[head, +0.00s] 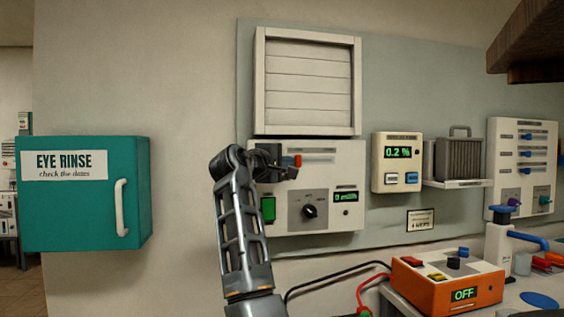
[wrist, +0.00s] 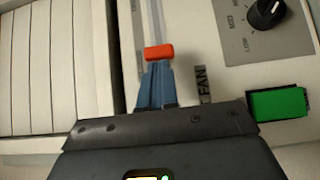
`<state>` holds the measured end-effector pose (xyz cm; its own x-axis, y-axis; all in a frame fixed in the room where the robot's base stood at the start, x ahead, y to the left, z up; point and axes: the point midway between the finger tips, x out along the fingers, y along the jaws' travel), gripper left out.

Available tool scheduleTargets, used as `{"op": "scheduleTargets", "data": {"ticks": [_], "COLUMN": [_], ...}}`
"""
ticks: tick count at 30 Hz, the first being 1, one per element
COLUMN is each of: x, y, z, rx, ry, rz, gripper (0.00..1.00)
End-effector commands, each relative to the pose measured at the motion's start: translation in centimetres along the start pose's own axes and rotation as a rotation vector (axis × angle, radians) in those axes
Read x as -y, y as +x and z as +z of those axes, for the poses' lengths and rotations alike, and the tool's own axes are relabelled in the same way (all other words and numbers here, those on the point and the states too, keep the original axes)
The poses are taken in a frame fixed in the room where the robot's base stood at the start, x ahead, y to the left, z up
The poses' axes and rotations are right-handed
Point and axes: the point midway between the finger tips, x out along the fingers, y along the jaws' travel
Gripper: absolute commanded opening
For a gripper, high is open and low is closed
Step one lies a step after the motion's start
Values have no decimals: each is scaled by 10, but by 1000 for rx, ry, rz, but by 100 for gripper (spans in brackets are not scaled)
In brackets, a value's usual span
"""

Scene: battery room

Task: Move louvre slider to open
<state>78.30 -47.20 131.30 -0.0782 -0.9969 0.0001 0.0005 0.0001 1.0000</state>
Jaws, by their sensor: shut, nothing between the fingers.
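The louvre slider is a small red knob (head: 298,160) on the upper part of a pale control panel (head: 340,222). In the wrist view the red knob (wrist: 159,52) sits on a narrow pale track (wrist: 153,18) that runs away beyond it. My gripper (head: 289,172) is shut and empty. In the wrist view its blue-grey fingertips (wrist: 157,70) are right at the near side of the knob; I cannot tell whether they touch. The louvre (head: 308,82) above the panel has its slats lying flat and closed. My gripper hides part of the slider's surroundings in the head view.
The panel has a green button (head: 268,209), a black dial (head: 309,211) and a small display (head: 346,197). A teal eye rinse cabinet (head: 70,225) is at left. A 0.2 % meter (head: 397,162) and an orange box (head: 440,287) are at right.

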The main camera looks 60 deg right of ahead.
Motion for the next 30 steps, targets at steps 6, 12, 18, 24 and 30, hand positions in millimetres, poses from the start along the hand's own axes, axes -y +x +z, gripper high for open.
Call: {"op": "scheduleTargets", "data": {"ticks": [6, 12, 18, 24, 30], "x": [-1, -5, -4, -1, 0], "y": [2, 33, 65, 75, 76], "z": [2, 33, 65, 76, 77], "rx": [1, 7, 5, 2, 5], "ry": [0, 0, -1, 1, 1], "rz": [0, -2, -1, 0, -1], "gripper": [0, 0, 0, 0, 0]}}
